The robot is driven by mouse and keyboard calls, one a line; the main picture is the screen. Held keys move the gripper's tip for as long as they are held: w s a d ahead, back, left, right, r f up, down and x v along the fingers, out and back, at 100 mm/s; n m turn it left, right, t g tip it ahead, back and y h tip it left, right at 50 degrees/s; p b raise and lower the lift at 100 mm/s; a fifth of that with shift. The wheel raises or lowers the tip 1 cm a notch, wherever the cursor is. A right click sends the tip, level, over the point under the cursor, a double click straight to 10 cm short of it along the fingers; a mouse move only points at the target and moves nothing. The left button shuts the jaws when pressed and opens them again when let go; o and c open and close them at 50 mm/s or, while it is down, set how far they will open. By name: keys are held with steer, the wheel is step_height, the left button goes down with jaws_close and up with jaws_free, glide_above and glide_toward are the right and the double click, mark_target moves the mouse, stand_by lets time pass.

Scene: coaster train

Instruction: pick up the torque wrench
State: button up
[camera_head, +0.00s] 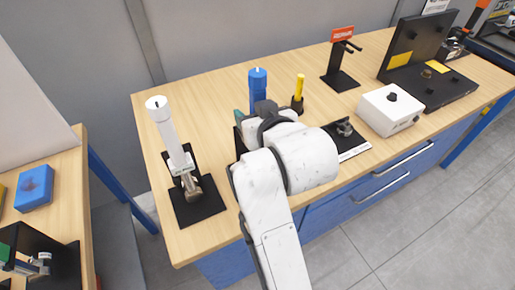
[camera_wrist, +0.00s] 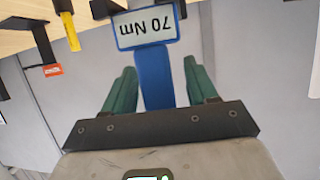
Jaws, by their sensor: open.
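A blue torque wrench (camera_head: 258,84) stands upright on the wooden workbench, its lower part hidden behind my arm in the head view. In the wrist view, upside down, its blue shaft (camera_wrist: 155,78) and its "70 Nm" label (camera_wrist: 147,25) show. My gripper (camera_wrist: 158,72) is open, with one green finger on each side of the blue shaft. Gaps show between shaft and fingers. In the head view my gripper is mostly hidden behind my white wrist; a bit of green finger shows beside the wrench.
A white tool (camera_head: 172,135) stands on a black base at left. A yellow-handled tool (camera_head: 299,88) stands just right of the wrench. A black stand with a red sign (camera_head: 342,35), a white box (camera_head: 390,109) and a black case (camera_head: 425,75) are farther right. A grey wall is behind.

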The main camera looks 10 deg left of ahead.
steer(key=shift+c, duration=0.3)
jaws_close()
stand_by(0.9)
steer(key=shift+r, duration=0.15)
